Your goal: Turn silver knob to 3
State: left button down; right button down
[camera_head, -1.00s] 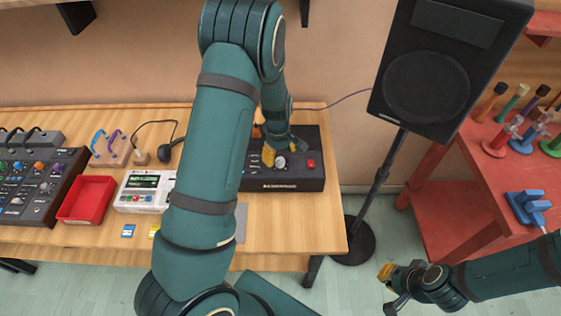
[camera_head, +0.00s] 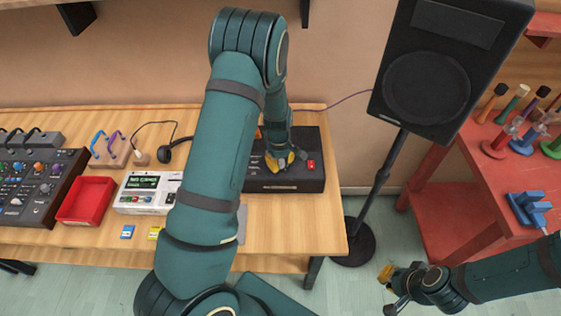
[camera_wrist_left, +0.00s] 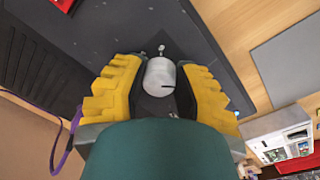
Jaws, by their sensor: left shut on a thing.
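The silver knob (camera_wrist_left: 160,78) stands on the black amplifier box (camera_head: 290,184) on the wooden table. In the left wrist view it sits between the two yellow fingers of my left gripper (camera_wrist_left: 160,88), which is shut on it. A dark mark line shows on the knob's top. In the head view my left gripper (camera_head: 285,160) is over the box and hides the knob. I cannot read any numbers around the knob. My right gripper (camera_head: 388,287) is away at the lower right over the floor, and its finger opening cannot be made out.
A red switch (camera_head: 311,164) is on the box, right of my left gripper. A white device (camera_head: 148,192), a red tray (camera_head: 87,200) and a mixer (camera_head: 36,185) stand further left. A speaker (camera_head: 440,75) on a stand is to the right.

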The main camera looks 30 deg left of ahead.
pick_arm(q)
jog(key=shift+m, duration=0.3)
